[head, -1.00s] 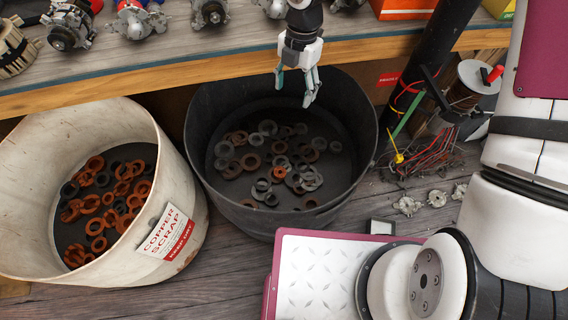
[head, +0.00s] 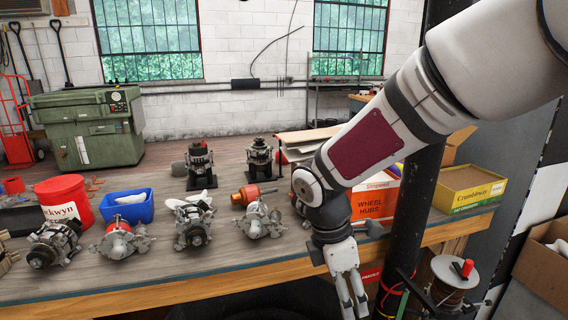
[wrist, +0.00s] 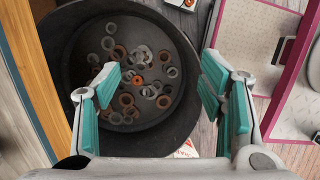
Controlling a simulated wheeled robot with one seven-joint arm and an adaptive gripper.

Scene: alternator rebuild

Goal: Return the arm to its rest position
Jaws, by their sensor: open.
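My gripper (head: 352,296) hangs in front of the workbench's front edge in the head view, pointing down, with my arm reaching in from the upper right. In the wrist view my gripper (wrist: 165,92) is open, its teal-padded fingers wide apart with nothing between them. Below and beyond the fingers is the black bin (wrist: 185,128) holding several grey and rust-coloured rings (wrist: 150,78). In the head view only a dark part of the bin shows at the bottom edge.
The workbench (head: 180,290) carries several alternators (head: 194,222), a red tub (head: 66,205), a blue bin (head: 128,207) and an orange wheel hubs box (head: 375,200). A black post (head: 412,215) stands right of my gripper. A wire spool (head: 455,280) stands lower right.

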